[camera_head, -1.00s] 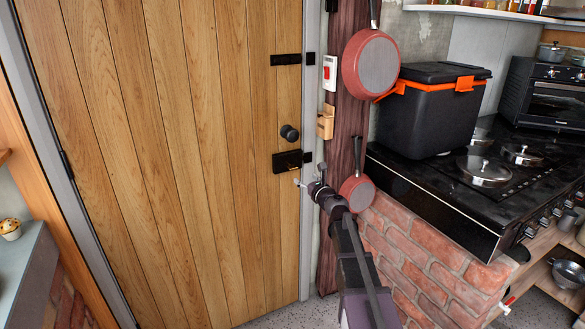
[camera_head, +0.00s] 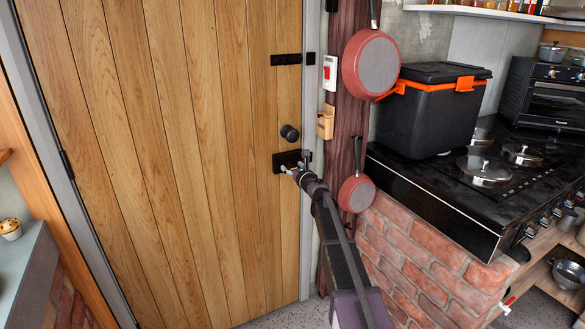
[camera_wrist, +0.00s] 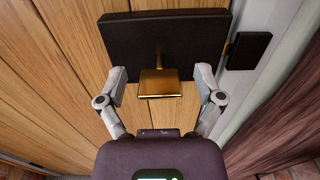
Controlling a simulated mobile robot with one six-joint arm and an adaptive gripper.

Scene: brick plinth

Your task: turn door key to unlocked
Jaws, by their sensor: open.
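The wooden door (camera_head: 180,170) stands shut in the head view. A black lock plate (camera_head: 281,161) sits on its right side, below a round black knob (camera_head: 289,133). In the wrist view a brass key (camera_wrist: 159,84) sticks out of the lock plate (camera_wrist: 165,32), its flat head toward me. My gripper (camera_wrist: 160,76) is open, with one finger on each side of the key head and gaps between. In the head view my gripper (camera_head: 288,169) is at the plate and hides most of the key.
A black latch block (camera_wrist: 248,50) is on the frame right of the plate. Two red pans (camera_head: 370,64) hang on the post to the right. A black cooler box (camera_head: 430,112) stands on the stove counter above a brick plinth (camera_head: 430,255).

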